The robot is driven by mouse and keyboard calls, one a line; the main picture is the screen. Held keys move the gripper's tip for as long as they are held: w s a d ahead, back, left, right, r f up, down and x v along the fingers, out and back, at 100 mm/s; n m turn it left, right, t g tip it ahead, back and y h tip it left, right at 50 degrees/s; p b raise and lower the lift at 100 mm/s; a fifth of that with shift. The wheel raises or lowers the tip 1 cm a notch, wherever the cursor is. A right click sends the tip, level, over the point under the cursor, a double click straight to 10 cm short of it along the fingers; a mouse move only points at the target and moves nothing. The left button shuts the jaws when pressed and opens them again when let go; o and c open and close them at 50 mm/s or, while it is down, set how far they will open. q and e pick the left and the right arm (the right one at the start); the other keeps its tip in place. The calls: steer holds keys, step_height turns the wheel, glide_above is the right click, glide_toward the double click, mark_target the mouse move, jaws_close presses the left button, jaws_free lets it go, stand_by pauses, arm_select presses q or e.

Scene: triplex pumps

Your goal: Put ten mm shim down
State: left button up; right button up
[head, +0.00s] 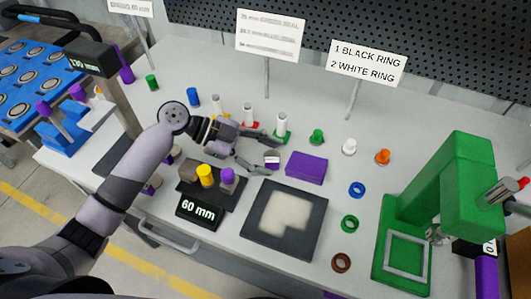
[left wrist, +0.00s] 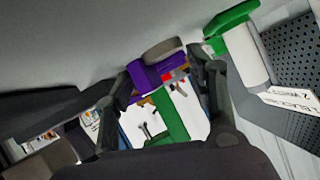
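My left gripper (head: 275,157) reaches over the middle of the table from the left, with its two fingers spread apart. In the left wrist view, a purple piece with a grey round end (left wrist: 155,72) shows between the fingers (left wrist: 162,65). I cannot tell whether it touches them.
A purple block (head: 307,168) lies just right of the fingers. A black tray with a pale inset (head: 250,222) lies in front. A 60 mm stand (head: 199,211) is at left front. A green press (head: 460,190) stands at right. Several coloured plugs and rings surround the middle.

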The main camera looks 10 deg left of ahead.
arm_select(q)
steer(key=shift+o, duration=1.3)
steer(key=shift+r, duration=0.15)
